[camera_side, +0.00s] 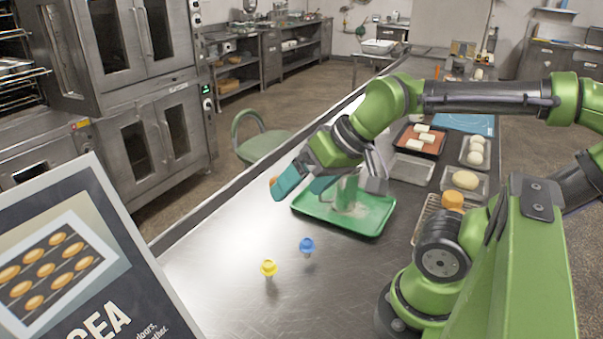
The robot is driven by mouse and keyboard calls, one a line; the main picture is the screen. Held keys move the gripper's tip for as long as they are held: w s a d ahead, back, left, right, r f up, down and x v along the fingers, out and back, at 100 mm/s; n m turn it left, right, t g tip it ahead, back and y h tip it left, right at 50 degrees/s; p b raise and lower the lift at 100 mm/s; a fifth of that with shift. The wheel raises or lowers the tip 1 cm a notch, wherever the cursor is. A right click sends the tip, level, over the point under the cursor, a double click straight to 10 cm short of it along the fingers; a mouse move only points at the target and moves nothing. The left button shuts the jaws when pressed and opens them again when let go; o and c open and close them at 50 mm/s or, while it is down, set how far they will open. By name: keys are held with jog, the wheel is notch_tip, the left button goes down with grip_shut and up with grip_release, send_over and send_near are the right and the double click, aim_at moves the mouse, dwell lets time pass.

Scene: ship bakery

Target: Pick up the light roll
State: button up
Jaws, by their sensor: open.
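My gripper (300,190) hangs over the left back edge of a green tray (366,226), its teal fingers spread apart with nothing visible between them. A small orange-brown round thing (273,181) shows just left of the left finger, mostly hidden by it; I cannot tell if it is a roll. Pale round rolls (475,150) sit in a metal tray at the right, well away from my gripper. I cannot tell which thing is the light roll. Part of the green tray is hidden behind my gripper and a pale translucent shape.
A yellow piece (269,268) and a blue piece (307,245) stand on the steel table (215,290) in front of the green tray. A sign (75,270) blocks the left front.

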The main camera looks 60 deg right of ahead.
jog(key=w+d+f+g+h, duration=0.1)
jog(key=w+d+f, duration=0.2)
jog(key=w+d, duration=0.5)
jog(key=w+d+f+n+g+h, duration=0.1)
jog(key=w+d+f, duration=0.3)
jog(key=d, duration=0.7)
jog(key=w+d+f+g+h, duration=0.1)
jog(key=w+d+f, duration=0.1)
jog(key=w+d, duration=0.65)
jog(key=x, duration=0.5)
jog(key=d+x, duration=0.1)
jog(key=x, duration=0.4)
jog(key=s+x, duration=0.1)
jog(key=x, duration=0.5)
jog(key=shift+d, duration=0.35)
jog(key=shift+c, duration=0.3)
jog(key=c, duration=1.1)
jog(key=shift+o, duration=0.2)
